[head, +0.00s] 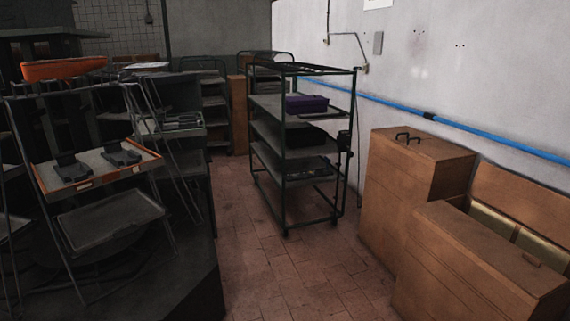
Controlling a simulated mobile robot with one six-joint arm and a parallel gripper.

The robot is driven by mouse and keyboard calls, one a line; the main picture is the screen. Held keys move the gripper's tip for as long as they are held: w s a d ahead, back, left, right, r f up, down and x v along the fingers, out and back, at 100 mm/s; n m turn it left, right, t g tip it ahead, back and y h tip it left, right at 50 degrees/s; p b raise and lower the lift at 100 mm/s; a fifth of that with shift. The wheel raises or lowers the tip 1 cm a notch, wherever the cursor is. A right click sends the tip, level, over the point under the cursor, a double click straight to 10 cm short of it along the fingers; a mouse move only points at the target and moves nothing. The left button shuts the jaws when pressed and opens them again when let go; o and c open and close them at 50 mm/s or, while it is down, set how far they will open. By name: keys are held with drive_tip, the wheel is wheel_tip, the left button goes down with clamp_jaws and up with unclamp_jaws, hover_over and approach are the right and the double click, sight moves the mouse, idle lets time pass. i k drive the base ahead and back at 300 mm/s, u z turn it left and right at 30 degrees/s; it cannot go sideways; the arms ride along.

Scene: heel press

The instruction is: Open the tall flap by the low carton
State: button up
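Two brown boxes stand at the right along the white wall. The taller box (405,203) has a flat, shut-looking top with a dark handle (408,137) on it. The lower box (455,275) stands nearer, at the bottom right. Its near top panel (490,245) lies flat and has a small tan tab (533,259). Behind that panel a gap shows a pale inside, and a brown flap (525,205) stands tilted up toward the wall. I cannot tell which of these panels is the tall flap. My gripper is not in view.
A dark wheeled rack (290,150) with a purple box (306,104) stands mid-picture. Dark stands with an orange-edged tray (98,165) fill the left. The tiled floor (275,270) between is clear. A blue pipe (470,130) runs along the wall above the boxes.

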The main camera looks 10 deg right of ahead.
sight(436, 148)
drive_tip(key=z, duration=0.1)
drive_tip(key=i, duration=1.6)
drive_tip(key=z, duration=0.4)
drive_tip(key=i, duration=2.25)
drive_tip(key=z, duration=0.2)
